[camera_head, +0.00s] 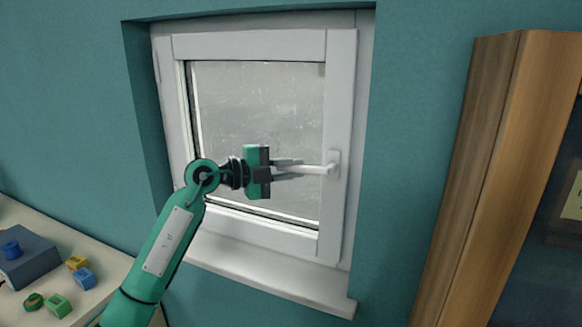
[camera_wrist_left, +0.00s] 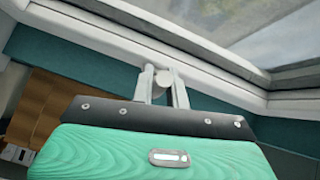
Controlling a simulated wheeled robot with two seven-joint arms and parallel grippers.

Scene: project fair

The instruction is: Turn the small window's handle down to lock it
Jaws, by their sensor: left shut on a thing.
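The small window (camera_head: 342,90) has a white frame and a frosted grey pane, set in a teal wall; its sash looks closed. Its white handle (camera_head: 334,165) sits on the right side of the sash, with the lever pointing left, about horizontal. My left gripper (camera_head: 298,168) comes from the left and is shut on the lever, its fingers above and below it. In the left wrist view the two fingers (camera_wrist_left: 162,88) stand on either side of the pale handle end (camera_wrist_left: 166,77). My right gripper is not in view.
A white sill (camera_head: 265,276) juts out below the window. A wooden cabinet (camera_head: 500,160) stands at the right. At the lower left, a pale table (camera_head: 95,262) holds a blue-grey box (camera_head: 28,262) and several small coloured blocks (camera_head: 57,305).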

